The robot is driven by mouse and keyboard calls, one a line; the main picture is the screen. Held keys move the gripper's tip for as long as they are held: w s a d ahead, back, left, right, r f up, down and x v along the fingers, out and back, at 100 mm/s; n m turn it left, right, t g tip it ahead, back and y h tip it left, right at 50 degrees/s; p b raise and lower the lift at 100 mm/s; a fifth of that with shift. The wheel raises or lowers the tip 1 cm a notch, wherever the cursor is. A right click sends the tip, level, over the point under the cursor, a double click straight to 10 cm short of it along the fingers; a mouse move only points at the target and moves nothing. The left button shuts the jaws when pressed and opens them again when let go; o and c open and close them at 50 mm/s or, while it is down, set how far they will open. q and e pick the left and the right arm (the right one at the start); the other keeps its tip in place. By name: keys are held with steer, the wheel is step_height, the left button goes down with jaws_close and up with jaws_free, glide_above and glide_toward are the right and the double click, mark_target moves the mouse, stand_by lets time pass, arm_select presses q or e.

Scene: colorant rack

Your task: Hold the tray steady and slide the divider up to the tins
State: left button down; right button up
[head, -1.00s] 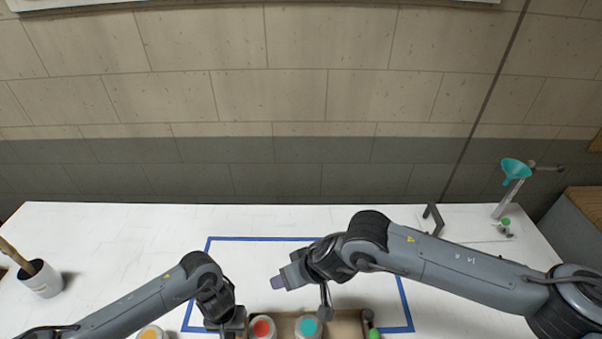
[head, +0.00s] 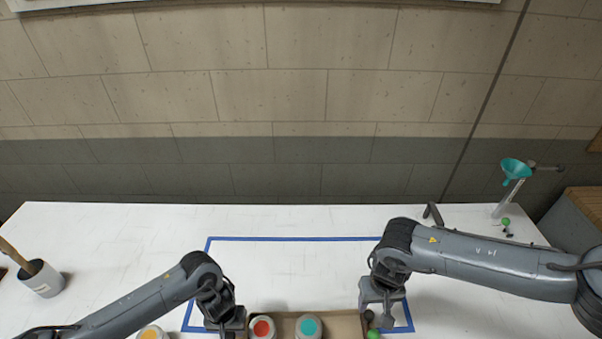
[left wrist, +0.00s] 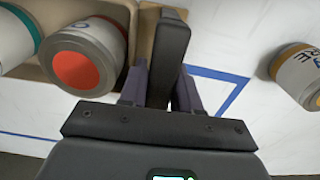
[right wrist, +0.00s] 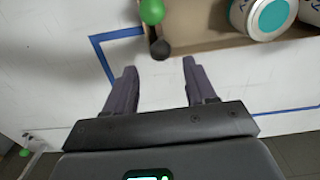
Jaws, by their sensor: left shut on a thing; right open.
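The brown tray (head: 346,322) is at the bottom edge of the head view, partly cut off. A red-lidded tin (head: 262,328) and a teal-lidded tin (head: 308,326) stand inside it. My left gripper (head: 228,328) is at the tray's left end, its fingers shut on a dark upright handle (left wrist: 170,50) there. My right gripper (right wrist: 159,68) is open and empty, pointing down at the tray's right end. A dark round knob (right wrist: 160,49) lies just beyond its fingertips, with a green ball (right wrist: 152,11) past it. I cannot make out the divider clearly.
Blue tape (head: 290,239) outlines a rectangle around the tray on the white table. An orange-lidded tin (head: 152,333) stands outside, left of the tray. A pot (head: 42,280) is at far left and a teal funnel stand (head: 515,170) at back right. The table behind the tray is clear.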

mark_target(369, 313)
steer(key=shift+f, duration=4.1)
jaws_close()
steer(key=shift+a, duration=0.1)
